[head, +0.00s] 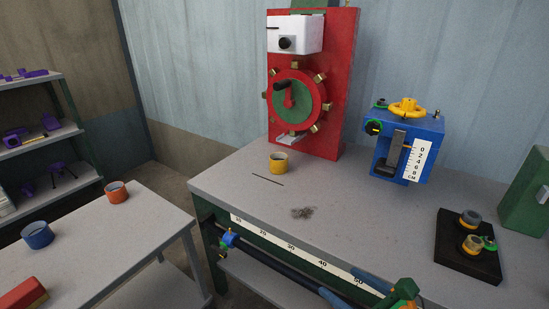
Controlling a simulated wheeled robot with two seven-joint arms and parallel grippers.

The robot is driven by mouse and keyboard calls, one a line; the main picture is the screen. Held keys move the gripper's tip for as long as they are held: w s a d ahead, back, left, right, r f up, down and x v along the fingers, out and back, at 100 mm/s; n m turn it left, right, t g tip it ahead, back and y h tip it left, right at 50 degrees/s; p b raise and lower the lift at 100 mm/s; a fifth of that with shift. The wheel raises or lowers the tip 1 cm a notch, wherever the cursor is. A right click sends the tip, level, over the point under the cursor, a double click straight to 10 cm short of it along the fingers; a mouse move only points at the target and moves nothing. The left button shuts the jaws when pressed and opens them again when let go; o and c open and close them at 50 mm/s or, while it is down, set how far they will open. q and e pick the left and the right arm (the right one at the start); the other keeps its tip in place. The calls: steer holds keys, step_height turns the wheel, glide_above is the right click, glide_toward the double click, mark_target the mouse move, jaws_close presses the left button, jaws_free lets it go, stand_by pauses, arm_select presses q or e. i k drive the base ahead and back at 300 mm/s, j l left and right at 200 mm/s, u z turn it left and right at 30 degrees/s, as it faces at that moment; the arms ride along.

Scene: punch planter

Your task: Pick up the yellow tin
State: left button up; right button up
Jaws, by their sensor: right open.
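The yellow tin (278,164) stands upright on the grey workbench, with its open top facing up. It is just in front of the tall red panel, and a thin dark slot lies in front of it. My right gripper (225,243) is small in view, low in front of the bench's left front edge. It is well apart from the tin, open, with nothing visible in it. My left gripper is not in view.
The workbench (350,215) has a pile of small grey bits (303,212). A red panel (340,85), a blue press (408,160) and a black tray (452,264) stand on it. A side table (120,235) bears an orange tin (117,195) and a blue tin (38,237).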

mark_target(279, 163)
steer(key=i+j, duration=0.15)
steer(key=i, duration=0.35)
steer(key=i+j, duration=0.15)
steer(key=i, duration=0.4)
steer(key=i+j, duration=0.2)
steer(key=i, duration=0.3)
